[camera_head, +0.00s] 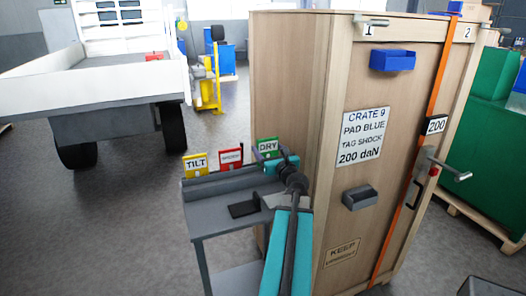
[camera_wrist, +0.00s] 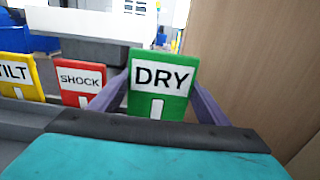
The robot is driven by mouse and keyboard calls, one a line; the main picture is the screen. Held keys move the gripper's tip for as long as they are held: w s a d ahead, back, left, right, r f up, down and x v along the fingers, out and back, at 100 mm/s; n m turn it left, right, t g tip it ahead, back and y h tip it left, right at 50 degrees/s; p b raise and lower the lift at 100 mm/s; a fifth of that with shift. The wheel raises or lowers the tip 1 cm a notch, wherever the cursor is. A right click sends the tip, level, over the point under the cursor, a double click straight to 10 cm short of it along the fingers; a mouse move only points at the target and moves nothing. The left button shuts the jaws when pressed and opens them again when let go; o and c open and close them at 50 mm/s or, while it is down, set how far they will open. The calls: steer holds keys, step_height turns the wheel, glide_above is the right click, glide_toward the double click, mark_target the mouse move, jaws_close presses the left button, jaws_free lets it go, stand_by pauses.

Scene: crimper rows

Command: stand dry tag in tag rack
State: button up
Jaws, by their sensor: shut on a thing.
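The green dry tag (camera_wrist: 160,92) stands upright in the wrist view, facing me, with its word DRY readable. My gripper (camera_wrist: 157,100) has one finger at each side of it and is shut on it. In the head view the dry tag (camera_head: 267,147) shows at the right end of a row of tags, partly behind my arm. The tag rack (camera_head: 200,177) is a grey holder on a small grey stand. Whether the dry tag's foot is in the rack or above it is hidden by my wrist.
A yellow TILT tag (camera_head: 195,164) and a red SHOCK tag (camera_head: 231,158) stand in the rack to the left. Open floor lies left.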

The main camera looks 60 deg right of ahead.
mark_target(264, 146)
steer(key=shift+p+x, duration=0.3)
steer(key=shift+x, duration=1.2)
steer(key=shift+w+f, duration=0.15)
steer(key=shift+w, duration=0.05)
steer(key=shift+w+d+f+p, duration=0.15)
steer(key=shift+w+f+p, duration=0.1)
steer(key=shift+f, duration=0.65)
steer(key=shift+w+d+f+p, duration=0.1)
steer(key=shift+w+f+p, duration=0.15)
steer(key=shift+f, duration=0.65)
steer(key=shift+f, duration=0.25)
steer(key=o, duration=1.1)
steer(key=shift+r, duration=0.1)
steer(key=shift+c, duration=0.2)
steer(key=shift+r, duration=0.15)
